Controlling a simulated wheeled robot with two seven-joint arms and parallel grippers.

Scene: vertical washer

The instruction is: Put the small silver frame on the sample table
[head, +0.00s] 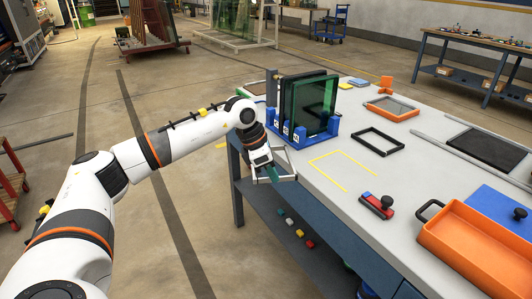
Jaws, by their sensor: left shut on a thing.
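My left gripper (264,166) is at the near left edge of the sample table (330,205), shut on the small silver frame (287,179). The frame is small in the head view and partly hidden by the gripper. It is beside or just over the table edge; I cannot tell whether it touches the top. A yellow outline (346,168) is marked on the table to the right of the frame, and the area inside it is bare. My right gripper is not in view.
A blue rack (318,134) with dark glass panes stands behind the gripper. A black frame (378,141) and an orange frame (392,108) lie farther right. A red-and-blue tool (376,206) and an orange tray (478,245) are nearer. A lower shelf (290,240) holds small coloured blocks.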

